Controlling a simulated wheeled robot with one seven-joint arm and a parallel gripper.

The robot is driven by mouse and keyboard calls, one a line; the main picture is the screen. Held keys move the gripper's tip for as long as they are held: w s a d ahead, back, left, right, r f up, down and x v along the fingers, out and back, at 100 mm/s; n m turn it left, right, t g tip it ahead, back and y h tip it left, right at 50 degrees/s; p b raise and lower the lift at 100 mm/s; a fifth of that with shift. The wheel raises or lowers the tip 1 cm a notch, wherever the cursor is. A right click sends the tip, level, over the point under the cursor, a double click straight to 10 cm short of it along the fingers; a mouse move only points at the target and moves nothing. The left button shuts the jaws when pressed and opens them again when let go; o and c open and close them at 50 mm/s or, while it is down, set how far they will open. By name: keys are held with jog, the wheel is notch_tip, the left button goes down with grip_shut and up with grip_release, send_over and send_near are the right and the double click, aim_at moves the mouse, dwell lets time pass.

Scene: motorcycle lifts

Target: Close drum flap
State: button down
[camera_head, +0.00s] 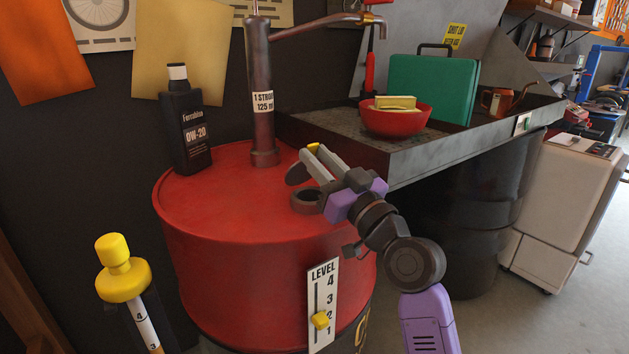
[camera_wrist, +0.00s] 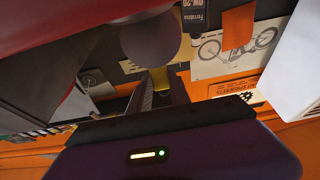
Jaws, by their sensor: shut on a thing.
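The red drum (camera_head: 235,255) stands in front of me with a dark round filler opening (camera_head: 306,200) on its top. The drum flap (camera_head: 296,174) appears as a grey piece raised and tilted above that opening, partly hidden by my gripper. A round grey disc, which looks like the flap (camera_wrist: 150,40), shows in the wrist view beyond my fingers. My gripper (camera_head: 314,162) is above the opening and shut on the flap. The exact contact is hard to make out.
A pump (camera_head: 261,90) and a dark oil bottle (camera_head: 186,125) stand on the drum. To the right is a metal tray bench (camera_head: 440,150) with a red bowl (camera_head: 396,120) and a green case (camera_head: 432,88). A yellow-capped gauge (camera_head: 122,268) stands at front left.

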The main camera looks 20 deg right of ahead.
jog(key=f+b, duration=0.1)
jog(key=b, duration=0.1)
jog(key=f+t+b, duration=0.1)
jog(key=b, duration=0.1)
jog(key=shift+s+d+f, duration=0.15)
jog(key=shift+s+f, duration=0.15)
jog(key=shift+s, duration=0.1)
jog(key=shift+s+f+b, duration=0.25)
jog(key=shift+b, duration=0.85)
jog(key=f+b, duration=0.1)
jog(key=b, duration=0.1)
jog(key=s+f+b, duration=0.1)
jog(key=b, duration=0.1)
jog(key=shift+s+d+f, duration=0.15)
jog(key=shift+d+f, duration=0.15)
jog(key=shift+d, duration=0.05)
jog(key=shift+s+f+b, duration=0.25)
jog(key=shift+f+b, duration=0.4)
jog(key=shift+b, duration=0.1)
jog(key=c, duration=1.3)
grip_release()
jog(key=shift+c, duration=0.2)
jog(key=shift+o, duration=0.7)
jog(key=shift+r, duration=0.15)
jog(key=shift+s, duration=0.15)
